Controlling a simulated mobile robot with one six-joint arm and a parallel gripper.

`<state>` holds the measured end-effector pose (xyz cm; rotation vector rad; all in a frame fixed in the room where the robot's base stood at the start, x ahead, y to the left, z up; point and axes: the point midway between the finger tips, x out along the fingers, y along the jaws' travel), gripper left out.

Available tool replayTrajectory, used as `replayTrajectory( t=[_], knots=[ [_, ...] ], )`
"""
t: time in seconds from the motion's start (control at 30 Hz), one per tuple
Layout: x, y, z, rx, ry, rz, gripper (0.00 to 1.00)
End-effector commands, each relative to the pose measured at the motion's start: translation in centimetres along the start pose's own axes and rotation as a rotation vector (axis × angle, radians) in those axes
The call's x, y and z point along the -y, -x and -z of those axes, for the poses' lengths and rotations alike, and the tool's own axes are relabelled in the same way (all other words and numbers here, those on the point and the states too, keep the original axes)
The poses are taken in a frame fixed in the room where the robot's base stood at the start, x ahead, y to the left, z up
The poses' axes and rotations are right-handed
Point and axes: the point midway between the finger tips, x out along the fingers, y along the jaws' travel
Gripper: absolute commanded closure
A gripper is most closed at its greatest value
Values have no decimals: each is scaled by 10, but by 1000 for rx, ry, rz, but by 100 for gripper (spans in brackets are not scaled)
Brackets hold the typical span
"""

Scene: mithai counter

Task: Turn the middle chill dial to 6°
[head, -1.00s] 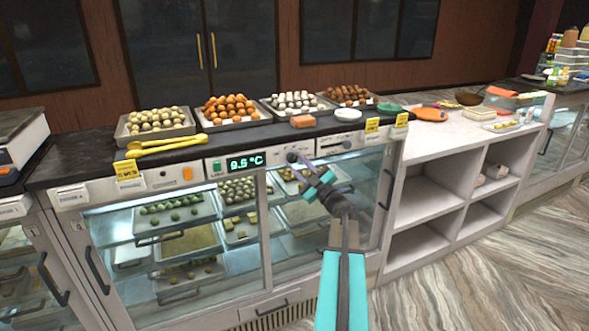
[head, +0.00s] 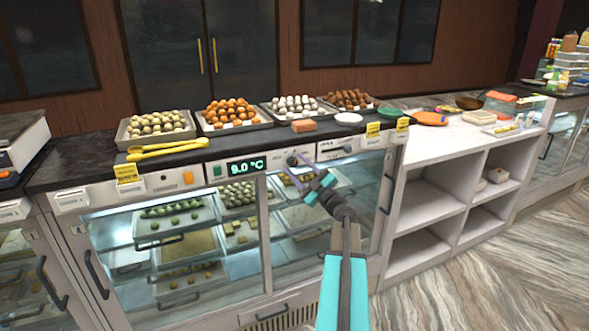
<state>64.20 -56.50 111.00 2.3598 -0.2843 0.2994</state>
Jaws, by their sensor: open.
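The middle chill dial (head: 292,160) is a small dark knob on the pale front panel of the middle display case. The green display (head: 246,166) to its left reads 9.0 °C. My gripper (head: 300,172) is open, just below and in front of the dial. Its fingers reach up toward the knob, and I cannot tell whether they touch it. The dial's pointer mark is too small to make out.
The dark counter edge (head: 220,148) runs just above the panel, with yellow tongs (head: 167,149) and trays of sweets on top. Glass doors (head: 185,250) with black handles lie below. White open shelves (head: 425,205) stand to the right.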

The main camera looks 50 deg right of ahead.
Motion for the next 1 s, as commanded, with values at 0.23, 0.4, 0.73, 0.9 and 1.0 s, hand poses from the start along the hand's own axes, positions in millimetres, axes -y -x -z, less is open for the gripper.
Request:
replayTrajectory(
  t=[0.23,0.4,0.73,0.9,1.0],
  knots=[
    [1,10,-1,1,0,0,52],
    [2,30,-1,2,1,-1,52],
    [2,82,-1,2,0,-3,52],
    [2,108,-1,2,1,-2,52],
    [1,120,-1,2,1,-2,52]
  ],
)
